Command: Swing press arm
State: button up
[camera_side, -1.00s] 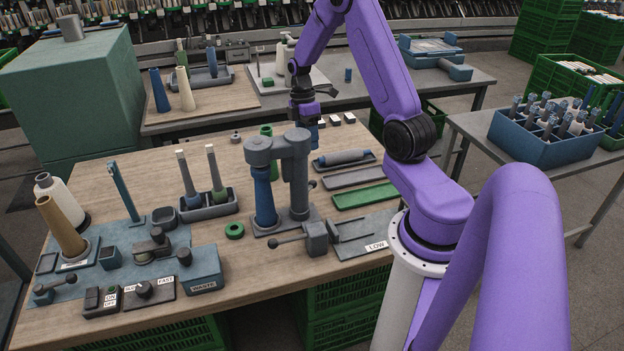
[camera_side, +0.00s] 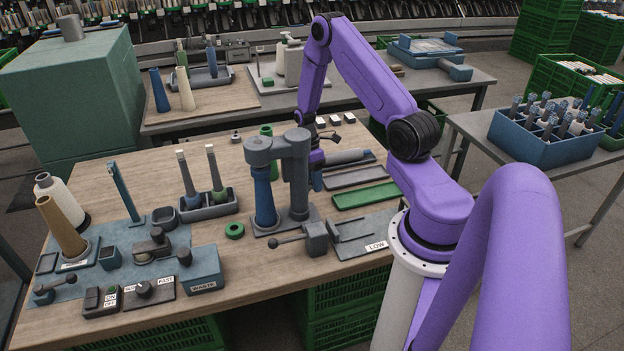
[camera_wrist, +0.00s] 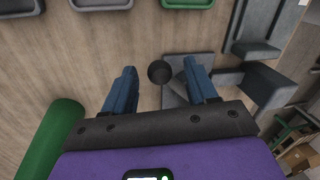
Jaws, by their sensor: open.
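The grey press (camera_side: 299,185) stands upright on the wooden table, its top arm (camera_side: 275,147) reaching left over a blue cone (camera_side: 264,195). My gripper (camera_side: 318,180) is low, just behind and right of the press column, partly hidden by it. In the wrist view its two blue fingers (camera_wrist: 160,80) are open. A dark round knob (camera_wrist: 159,72) shows in the gap between the fingertips, nearer the left finger in the picture. I cannot tell whether a finger touches it. Grey base plates (camera_wrist: 188,68) show beyond the knob.
A green cylinder (camera_wrist: 52,140) lies close left of the fingers in the wrist view. A green tray (camera_side: 365,195) and grey tray (camera_side: 353,177) lie to the right.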

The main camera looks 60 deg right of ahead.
grip_shut()
